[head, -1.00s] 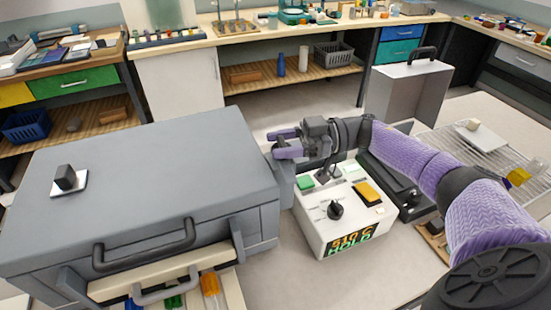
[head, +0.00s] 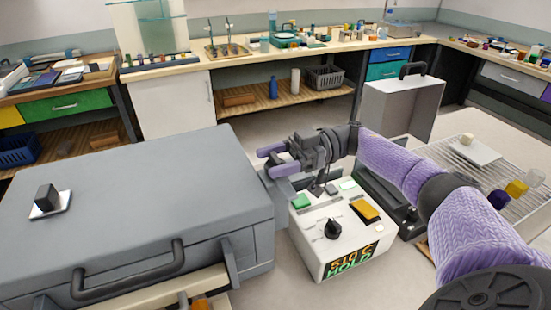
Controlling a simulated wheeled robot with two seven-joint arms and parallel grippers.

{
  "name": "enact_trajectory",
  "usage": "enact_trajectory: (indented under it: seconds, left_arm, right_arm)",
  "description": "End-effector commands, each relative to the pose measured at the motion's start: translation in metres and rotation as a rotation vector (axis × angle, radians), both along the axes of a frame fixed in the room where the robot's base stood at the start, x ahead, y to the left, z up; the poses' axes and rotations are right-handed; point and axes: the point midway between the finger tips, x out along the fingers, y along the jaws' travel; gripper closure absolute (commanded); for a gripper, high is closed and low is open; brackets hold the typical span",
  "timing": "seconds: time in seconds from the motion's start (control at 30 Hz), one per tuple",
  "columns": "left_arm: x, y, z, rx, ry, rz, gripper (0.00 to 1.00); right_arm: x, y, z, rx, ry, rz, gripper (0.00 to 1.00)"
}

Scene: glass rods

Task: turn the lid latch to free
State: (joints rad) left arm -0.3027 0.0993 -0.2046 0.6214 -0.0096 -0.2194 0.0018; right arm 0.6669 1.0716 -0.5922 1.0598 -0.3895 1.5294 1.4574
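The large grey kiln-like box (head: 140,200) with a closed lid fills the left side. A black block on a white plate (head: 47,200) sits on its lid; I cannot tell whether this is the latch. A grey upright piece (head: 279,189) stands at the lid's right side, partly behind my gripper. My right gripper (head: 268,161) has its two purple fingers apart and pointing left, near that right edge. My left gripper is out of view.
A white control box (head: 309,245) with a black knob (head: 333,229) and a "510 C HOLD" display stands right of the kiln. A black handle (head: 130,280) is on the kiln's front. A wire rack (head: 450,155) with several small blocks is at right. A grey case (head: 400,110) stands behind.

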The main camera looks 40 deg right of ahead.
Motion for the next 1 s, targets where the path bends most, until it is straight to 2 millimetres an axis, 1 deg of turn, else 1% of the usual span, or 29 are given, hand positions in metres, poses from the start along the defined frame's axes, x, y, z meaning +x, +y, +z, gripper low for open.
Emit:
enact_trajectory:
  seconds: [0.03, 0.07, 0.1, 0.33, 0.43, 0.47, 0.57, 0.63, 0.73, 0.8, 0.83, 0.9, 1.0]
  left_arm:
    - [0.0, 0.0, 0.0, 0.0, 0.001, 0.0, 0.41]
    - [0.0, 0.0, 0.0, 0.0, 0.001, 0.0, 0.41]
    - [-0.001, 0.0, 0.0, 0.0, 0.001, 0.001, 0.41]
    - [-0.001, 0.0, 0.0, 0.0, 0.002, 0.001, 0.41]
    - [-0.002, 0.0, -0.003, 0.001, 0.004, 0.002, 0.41]
    - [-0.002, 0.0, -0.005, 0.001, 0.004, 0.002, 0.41]
    - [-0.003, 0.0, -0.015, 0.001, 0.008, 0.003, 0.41]
    - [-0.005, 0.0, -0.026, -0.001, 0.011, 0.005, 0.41]
    - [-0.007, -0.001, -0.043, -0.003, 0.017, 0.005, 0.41]
    - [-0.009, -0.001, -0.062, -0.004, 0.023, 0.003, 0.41]
    - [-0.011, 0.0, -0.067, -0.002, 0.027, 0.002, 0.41]
    - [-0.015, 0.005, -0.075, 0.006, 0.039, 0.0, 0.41]
    - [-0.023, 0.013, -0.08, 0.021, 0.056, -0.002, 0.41]
  right_arm:
    - [0.0, 0.0, 0.0, 0.0, 0.0, 0.0, 0.19]
    - [0.0, 0.0, 0.0, 0.0, 0.0, 0.0, 0.13]
    - [0.0, 0.0, 0.0, 0.0, 0.0, -0.001, 0.09]
    - [0.0, 0.0, 0.0, 0.0, -0.001, -0.001, 0.09]
    - [-0.001, -0.007, -0.001, -0.001, 0.0, -0.003, 0.09]
    - [-0.001, -0.011, -0.002, -0.001, 0.0, -0.004, 0.09]
    - [-0.006, -0.032, -0.004, 0.0, -0.002, -0.007, 0.09]
    - [-0.011, -0.052, -0.006, 0.0, -0.001, -0.008, 0.09]
    - [-0.016, -0.074, -0.008, 0.002, -0.004, -0.007, 0.09]
    - [-0.018, -0.082, -0.011, -0.002, -0.004, -0.003, 0.09]
    - [-0.018, -0.085, -0.011, -0.001, -0.002, -0.003, 0.09]
    - [-0.02, -0.091, -0.009, -0.001, -0.001, -0.002, 0.09]
    - [-0.023, -0.095, -0.005, 0.0, -0.001, -0.002, 0.09]
